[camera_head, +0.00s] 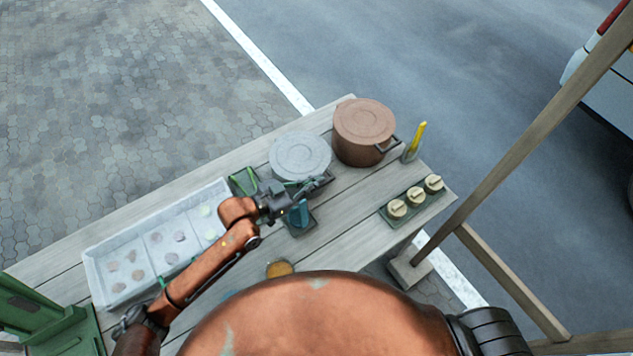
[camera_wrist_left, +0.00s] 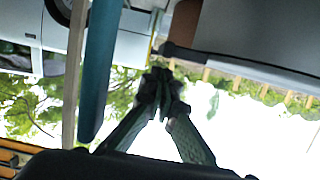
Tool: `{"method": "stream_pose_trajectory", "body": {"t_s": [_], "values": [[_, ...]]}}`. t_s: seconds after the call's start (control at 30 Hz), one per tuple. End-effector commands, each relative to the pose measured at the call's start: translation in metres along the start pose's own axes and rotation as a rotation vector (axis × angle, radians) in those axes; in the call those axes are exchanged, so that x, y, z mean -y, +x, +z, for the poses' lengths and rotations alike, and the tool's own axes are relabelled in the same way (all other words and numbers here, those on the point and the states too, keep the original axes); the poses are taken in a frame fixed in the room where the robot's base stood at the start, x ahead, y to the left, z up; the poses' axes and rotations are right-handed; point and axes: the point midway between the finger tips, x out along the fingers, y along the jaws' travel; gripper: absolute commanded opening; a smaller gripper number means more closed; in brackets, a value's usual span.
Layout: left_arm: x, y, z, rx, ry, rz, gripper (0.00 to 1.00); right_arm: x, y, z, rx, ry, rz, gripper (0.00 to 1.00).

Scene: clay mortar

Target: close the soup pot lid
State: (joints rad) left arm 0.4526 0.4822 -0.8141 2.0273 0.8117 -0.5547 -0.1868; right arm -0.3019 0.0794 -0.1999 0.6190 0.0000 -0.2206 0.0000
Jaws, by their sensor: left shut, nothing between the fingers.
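A brown round pot (camera_head: 362,143) stands at the far side of the wooden table with a flat brown lid (camera_head: 366,119) on top. Left of it is a grey pot with a round grey lid (camera_head: 300,155) lying flat on it. I cannot tell which is the soup pot. My left gripper (camera_head: 318,184) is shut and empty, just in front of the grey pot, near its dark side handle. In the left wrist view, the fingertips (camera_wrist_left: 165,92) meet, below and apart from a dark handle (camera_wrist_left: 182,52) on a grey pot wall (camera_wrist_left: 262,38). My right gripper is not in view.
A teal object (camera_head: 299,213) stands close in front of my gripper. A white compartment tray (camera_head: 88,276) with round pieces lies left. A green tray (camera_head: 415,209) with three cream jars and a holder with a yellow item (camera_head: 418,138) are right. A wooden post (camera_head: 520,128) rises right.

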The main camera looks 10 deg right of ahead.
Motion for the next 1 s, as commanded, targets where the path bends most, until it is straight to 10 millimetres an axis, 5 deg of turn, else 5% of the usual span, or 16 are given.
{"method": "stream_pose_trajectory", "body": {"t_s": [0.13, 0.53, 1.0], "values": [[0.001, -0.011, -0.033, -0.008, 0.007, -0.002, 0.0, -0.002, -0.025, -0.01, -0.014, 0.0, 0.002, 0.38], [0.001, -0.09, -0.023, -0.007, 0.006, -0.003, 0.0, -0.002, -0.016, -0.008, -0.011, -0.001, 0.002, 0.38], [0.001, -0.106, -0.025, -0.011, 0.005, -0.001, 0.0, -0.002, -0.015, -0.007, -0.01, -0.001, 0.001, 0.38]]}}
